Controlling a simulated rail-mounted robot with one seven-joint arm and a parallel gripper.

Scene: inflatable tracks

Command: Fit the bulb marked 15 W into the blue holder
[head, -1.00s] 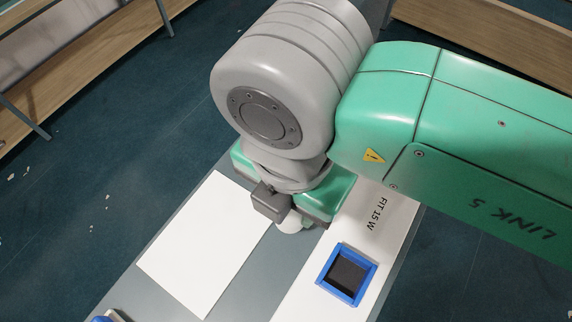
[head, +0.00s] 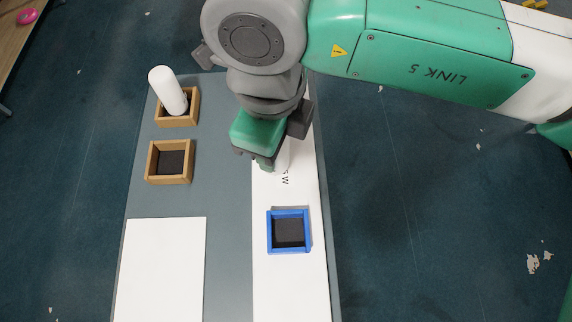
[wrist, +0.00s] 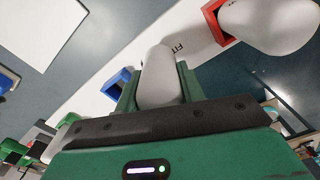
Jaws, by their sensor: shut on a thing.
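My gripper (head: 272,162) is shut on a white bulb (wrist: 158,75), which shows between the fingers in the wrist view. In the head view the bulb is mostly hidden behind the gripper, and no wattage mark on it is readable. The blue holder (head: 270,233) is a square frame with a dark, empty inside, on a white strip (head: 310,280) printed with partly covered text. The gripper and bulb are over the strip, apart from the holder and beyond it in the head view. The blue holder also shows left of the bulb in the wrist view (wrist: 112,87).
A wooden holder (head: 163,122) at the back left has a white bulb (head: 167,88) leaning in it. A nearer wooden holder (head: 151,164) is empty. A white sheet (head: 160,270) lies front left. The wrist view shows a red holder (wrist: 212,18) with a large white bulb (wrist: 268,25).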

